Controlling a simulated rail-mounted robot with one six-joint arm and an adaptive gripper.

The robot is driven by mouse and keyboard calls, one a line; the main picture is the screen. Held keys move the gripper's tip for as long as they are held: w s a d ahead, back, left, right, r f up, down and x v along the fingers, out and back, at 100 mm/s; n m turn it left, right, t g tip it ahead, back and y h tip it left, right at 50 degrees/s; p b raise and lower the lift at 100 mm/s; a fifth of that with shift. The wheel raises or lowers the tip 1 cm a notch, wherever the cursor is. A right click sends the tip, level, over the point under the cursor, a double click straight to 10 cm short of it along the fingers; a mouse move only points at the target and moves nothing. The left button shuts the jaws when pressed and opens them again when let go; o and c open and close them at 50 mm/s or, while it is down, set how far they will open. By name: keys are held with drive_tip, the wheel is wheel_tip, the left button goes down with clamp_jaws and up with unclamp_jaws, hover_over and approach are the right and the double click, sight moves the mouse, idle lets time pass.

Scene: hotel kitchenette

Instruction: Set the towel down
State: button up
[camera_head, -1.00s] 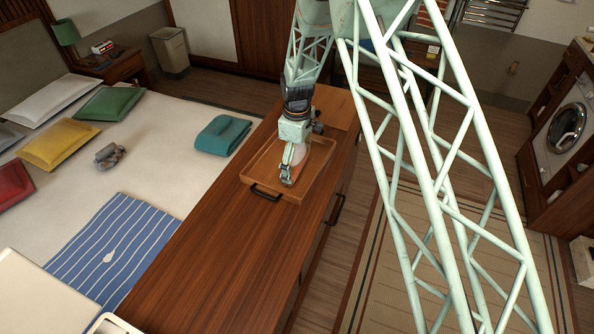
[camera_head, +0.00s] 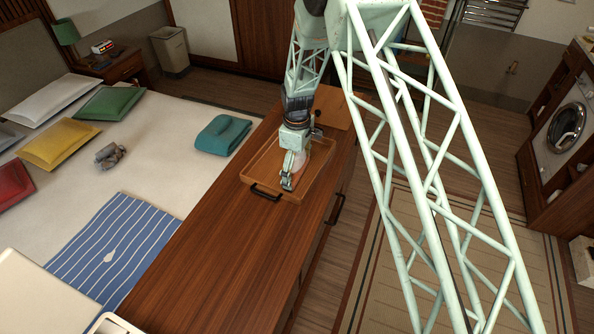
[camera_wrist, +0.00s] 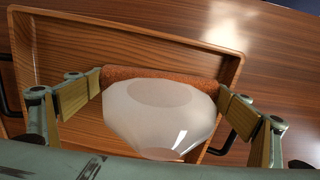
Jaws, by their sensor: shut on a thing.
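My gripper (camera_wrist: 161,92) is low over the wooden tray (camera_head: 318,187), pointing down into it. In the wrist view its two padded fingers stand on either side of a rust-coloured roll (camera_wrist: 135,74), which looks like a rolled towel. The fingers appear shut on its ends. A pale, translucent rounded vessel (camera_wrist: 160,122) covers the near side of the roll in that view. In the head view a pale shape (camera_head: 322,147) shows in the tray beside my wrist. The roll is hard to make out there. Whether it touches the tray floor I cannot tell.
The tray has dark handles (camera_head: 265,192) and sits on a long wooden counter (camera_head: 215,255). The counter is clear in front of the tray. The bed at left holds a folded teal towel (camera_head: 222,134), pillows, a small grey item (camera_head: 110,156) and a striped blue cloth (camera_head: 115,245).

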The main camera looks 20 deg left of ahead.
sight(297, 168)
drive_tip(key=shift+f, duration=0.15)
drive_tip(key=o, duration=0.5)
drive_tip(key=shift+r, duration=0.2)
wheel_tip(297, 168, up, 12)
drive_tip(key=shift+f, duration=0.1)
idle(0.7)
idle(0.9)
